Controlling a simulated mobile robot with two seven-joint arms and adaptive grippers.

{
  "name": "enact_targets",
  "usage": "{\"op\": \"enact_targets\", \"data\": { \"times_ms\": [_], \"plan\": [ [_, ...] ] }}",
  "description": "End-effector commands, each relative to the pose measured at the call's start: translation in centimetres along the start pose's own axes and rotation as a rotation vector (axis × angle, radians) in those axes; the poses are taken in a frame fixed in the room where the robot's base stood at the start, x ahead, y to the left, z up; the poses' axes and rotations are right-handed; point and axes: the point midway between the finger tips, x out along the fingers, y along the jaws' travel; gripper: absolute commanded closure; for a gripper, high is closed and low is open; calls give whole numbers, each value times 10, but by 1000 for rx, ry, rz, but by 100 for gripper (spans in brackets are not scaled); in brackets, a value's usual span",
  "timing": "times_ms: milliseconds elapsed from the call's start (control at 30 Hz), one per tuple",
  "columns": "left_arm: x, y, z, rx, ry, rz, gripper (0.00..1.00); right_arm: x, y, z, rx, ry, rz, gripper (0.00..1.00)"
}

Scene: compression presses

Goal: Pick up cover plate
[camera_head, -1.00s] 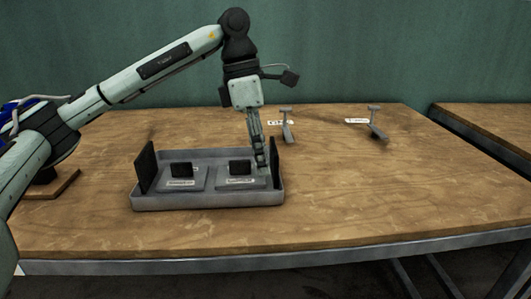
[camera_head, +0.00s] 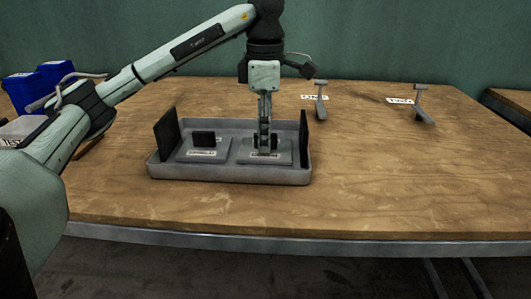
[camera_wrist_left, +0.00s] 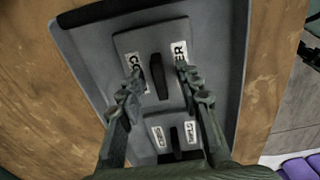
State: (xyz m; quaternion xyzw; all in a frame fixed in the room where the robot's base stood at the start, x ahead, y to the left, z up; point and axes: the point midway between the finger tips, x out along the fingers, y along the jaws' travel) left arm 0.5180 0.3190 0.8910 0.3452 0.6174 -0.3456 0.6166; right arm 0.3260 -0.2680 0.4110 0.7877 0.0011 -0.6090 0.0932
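The cover plate (camera_head: 283,158) is a flat grey plate at the right end of a grey tray (camera_head: 230,175). It has an upright black handle, and its label reads in part "CO" and "VER" in the left wrist view (camera_wrist_left: 130,42). My left gripper (camera_head: 265,150) points down over this plate and partly hides the handle in the head view. In the left wrist view the gripper (camera_wrist_left: 158,75) is open, with one finger on each side of the black handle (camera_wrist_left: 158,77) and visible gaps to it. My right gripper is not in view.
A second grey plate (camera_head: 193,156) with a black handle lies beside it in the tray. Black upright panels (camera_head: 166,136) stand at the tray's ends. Two grey presses (camera_head: 321,101) (camera_head: 421,104) stand farther back. Blue bins (camera_head: 52,73) are at left. The table front is clear.

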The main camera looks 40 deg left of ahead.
Motion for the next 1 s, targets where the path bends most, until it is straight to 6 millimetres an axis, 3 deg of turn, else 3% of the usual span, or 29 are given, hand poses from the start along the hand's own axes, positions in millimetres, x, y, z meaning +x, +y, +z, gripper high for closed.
{"op": "enact_targets", "data": {
  "times_ms": [267,567,1000],
  "plan": [
    [4,0,0,0,-1,1,66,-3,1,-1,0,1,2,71],
    [4,0,0,0,-1,1,100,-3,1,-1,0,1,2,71],
    [3,0,0,0,-2,2,100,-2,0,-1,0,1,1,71]
  ]
}}
